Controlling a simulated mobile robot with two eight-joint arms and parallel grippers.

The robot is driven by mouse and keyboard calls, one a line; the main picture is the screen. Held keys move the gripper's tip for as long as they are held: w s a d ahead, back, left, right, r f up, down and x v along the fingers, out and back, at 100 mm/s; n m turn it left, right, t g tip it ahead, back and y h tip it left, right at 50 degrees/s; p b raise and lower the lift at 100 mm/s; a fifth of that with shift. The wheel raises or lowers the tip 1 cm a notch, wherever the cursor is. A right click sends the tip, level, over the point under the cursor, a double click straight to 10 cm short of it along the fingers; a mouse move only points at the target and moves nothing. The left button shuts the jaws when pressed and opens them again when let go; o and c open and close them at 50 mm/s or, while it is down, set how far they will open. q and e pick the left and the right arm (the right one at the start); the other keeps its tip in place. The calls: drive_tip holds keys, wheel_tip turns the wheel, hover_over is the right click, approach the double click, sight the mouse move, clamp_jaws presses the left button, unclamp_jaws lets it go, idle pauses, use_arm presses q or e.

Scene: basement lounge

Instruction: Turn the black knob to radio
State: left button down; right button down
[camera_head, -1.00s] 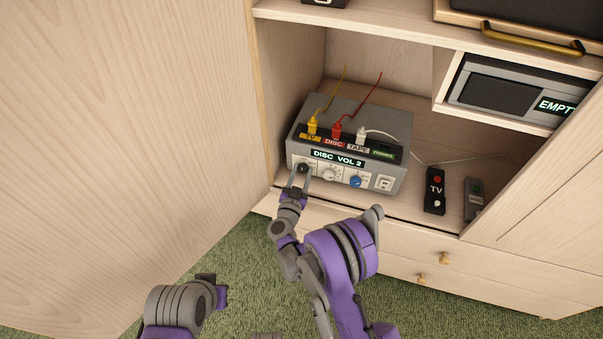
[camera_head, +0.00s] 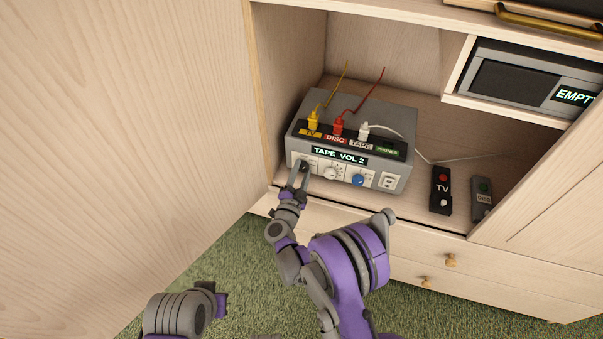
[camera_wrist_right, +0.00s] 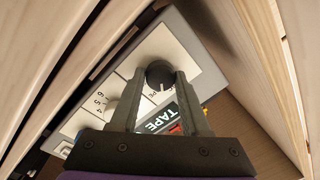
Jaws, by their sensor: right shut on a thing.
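The black knob (camera_head: 304,166) is at the left end of the front of a grey box (camera_head: 351,180). It shows larger in the right wrist view (camera_wrist_right: 159,74). My right gripper (camera_head: 298,174) is shut on the black knob, one finger on each side, as the right wrist view shows (camera_wrist_right: 165,85). The box's display (camera_head: 340,156) reads "TAPE VOL 2". Most of the knob's dial lettering is hidden by the fingers. My left arm shows at the lower left in the head view; its fingertips cannot be made out clearly.
A white knob (camera_head: 331,173) and a blue knob (camera_head: 358,180) sit right of the black knob. Yellow, red and white plugs stand on the box. Two remotes (camera_head: 440,190) (camera_head: 481,198) lie to the right. A tall wooden panel (camera_head: 130,130) stands close on the left.

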drive_tip(key=m+b, duration=0.1)
drive_tip(key=m, duration=0.4)
drive_tip(key=shift+f+m+h, duration=0.1)
drive_tip(key=shift+m+h, duration=0.2)
drive_tip(key=shift+m, duration=0.1)
drive_tip(key=m+b, duration=0.1)
drive_tip(key=m, duration=0.4)
drive_tip(key=shift+m, duration=0.3)
drive_tip(key=shift+c, duration=1.9)
unclamp_jaws()
drive_tip(key=shift+a, duration=0.1)
drive_tip(key=p+v, duration=0.1)
drive_tip(key=v, duration=0.9)
drive_tip(key=shift+s+a, duration=0.2)
drive_tip(key=shift+s, duration=0.15)
